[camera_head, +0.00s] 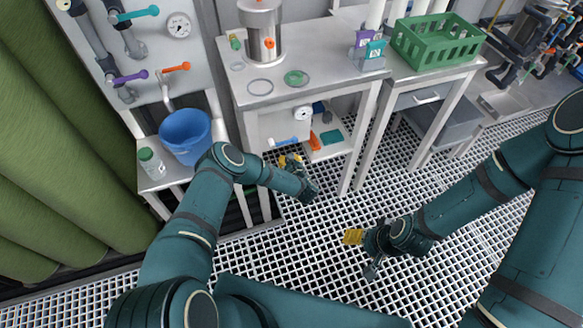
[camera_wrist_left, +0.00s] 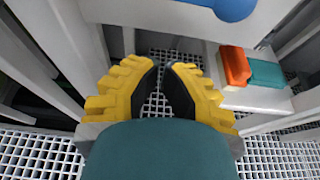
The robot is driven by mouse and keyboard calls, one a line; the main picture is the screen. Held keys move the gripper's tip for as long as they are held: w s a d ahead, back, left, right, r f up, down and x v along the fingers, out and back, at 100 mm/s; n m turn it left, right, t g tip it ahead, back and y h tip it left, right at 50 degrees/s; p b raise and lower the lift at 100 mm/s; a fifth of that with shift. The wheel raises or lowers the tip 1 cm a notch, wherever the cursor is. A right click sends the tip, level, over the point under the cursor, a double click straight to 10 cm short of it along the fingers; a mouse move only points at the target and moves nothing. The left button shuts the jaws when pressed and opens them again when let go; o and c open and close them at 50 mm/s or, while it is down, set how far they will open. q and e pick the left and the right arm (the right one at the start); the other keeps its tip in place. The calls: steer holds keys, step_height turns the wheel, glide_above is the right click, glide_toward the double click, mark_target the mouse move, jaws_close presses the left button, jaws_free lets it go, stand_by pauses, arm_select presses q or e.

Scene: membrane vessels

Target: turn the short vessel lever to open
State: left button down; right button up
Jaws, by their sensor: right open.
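A short steel vessel (camera_head: 262,32) stands on the table and has an orange lever (camera_head: 268,43) on its front. A light blue lever (camera_head: 281,142) sits low on a white panel under the tabletop. A blue rounded part (camera_wrist_left: 236,7) is cut off at the top of the left wrist view. My left gripper (camera_head: 290,161), with yellow fingers, is just below the blue lever and apart from it in the picture. In the left wrist view its fingers (camera_wrist_left: 161,80) stand apart with nothing between them. My right gripper (camera_head: 352,237) is open and empty over the grated floor.
A wall panel at left carries a teal lever (camera_head: 138,13), a purple lever (camera_head: 130,77) and another orange lever (camera_head: 176,67). A blue bucket (camera_head: 185,136) and bottle (camera_head: 151,163) stand below. A green crate (camera_head: 436,42) is on the right table. White table legs flank my left gripper.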

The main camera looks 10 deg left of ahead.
mark_target(284, 143)
arm_select(q)
steer(key=shift+w+a+r, duration=0.15)
steer(key=shift+w+r, duration=0.1)
steer(key=shift+r, duration=0.3)
steer(key=shift+w+a+r, duration=0.2)
steer(key=shift+r, duration=0.4)
steer(key=shift+w+a+r, duration=0.15)
steer(key=shift+w+r, duration=0.1)
steer(key=shift+r, duration=0.3)
arm_select(e)
steer(key=shift+f, duration=0.35)
arm_select(q)
steer(key=shift+d+r+p, duration=0.1)
steer(key=shift+r+p, duration=0.15)
steer(key=shift+p, duration=0.1)
arm_select(e)
steer(key=shift+w+r, duration=0.6)
steer(key=shift+w, duration=0.15)
